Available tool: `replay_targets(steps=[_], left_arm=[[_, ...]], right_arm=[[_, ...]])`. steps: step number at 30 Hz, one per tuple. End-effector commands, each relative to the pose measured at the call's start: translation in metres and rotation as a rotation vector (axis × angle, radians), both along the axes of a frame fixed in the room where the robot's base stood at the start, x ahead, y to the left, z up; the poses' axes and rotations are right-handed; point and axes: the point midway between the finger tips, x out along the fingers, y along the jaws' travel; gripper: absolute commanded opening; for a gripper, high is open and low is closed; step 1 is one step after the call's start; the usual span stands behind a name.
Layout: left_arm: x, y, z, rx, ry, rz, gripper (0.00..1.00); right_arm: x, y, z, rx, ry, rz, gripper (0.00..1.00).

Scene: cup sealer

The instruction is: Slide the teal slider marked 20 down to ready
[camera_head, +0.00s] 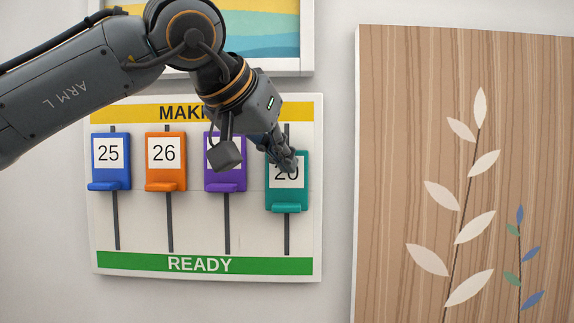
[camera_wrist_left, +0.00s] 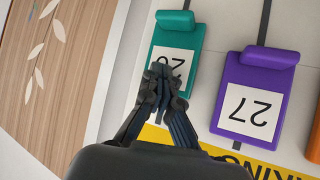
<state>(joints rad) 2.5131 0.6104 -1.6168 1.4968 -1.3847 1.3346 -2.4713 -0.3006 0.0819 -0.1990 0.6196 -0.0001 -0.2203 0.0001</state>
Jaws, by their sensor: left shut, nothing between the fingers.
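The teal slider marked 20 (camera_head: 287,194) is on the rightmost track of a white wall board (camera_head: 160,222). It sits somewhat lower than the other sliders, with track showing above and below it. The green READY band (camera_head: 200,264) runs along the board's bottom. My left gripper (camera_head: 289,163) is shut and empty, at the upper part of the teal slider, over its number label. In the left wrist view the closed fingertips (camera_wrist_left: 161,74) overlap the label of the teal slider (camera_wrist_left: 178,36); I cannot tell whether they touch it. My right gripper is in neither view.
Blue slider 25 (camera_head: 110,177), orange slider 26 (camera_head: 165,178) and a purple slider (camera_head: 226,182), marked 27 in the wrist view, stand to the left. A wooden leaf panel (camera_head: 390,180) is right of the board. A framed picture (camera_head: 290,30) hangs above.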

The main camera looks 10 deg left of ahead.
Motion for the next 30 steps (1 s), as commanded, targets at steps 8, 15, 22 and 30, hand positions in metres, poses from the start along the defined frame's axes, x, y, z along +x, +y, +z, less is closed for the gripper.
replay_targets(steps=[8,15,22,30], left_arm=[[0.001,0.000,-0.015,0.000,0.001,0.001,0.00],[0.001,0.001,-0.032,0.000,0.000,0.002,0.00],[0.001,0.001,-0.048,-0.001,0.001,0.001,0.00],[0.001,0.001,-0.056,-0.001,-0.001,0.003,0.00]], right_arm=[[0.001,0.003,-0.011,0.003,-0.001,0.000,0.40],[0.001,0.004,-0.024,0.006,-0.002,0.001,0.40],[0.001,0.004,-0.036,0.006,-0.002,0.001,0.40],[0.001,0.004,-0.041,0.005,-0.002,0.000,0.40]])
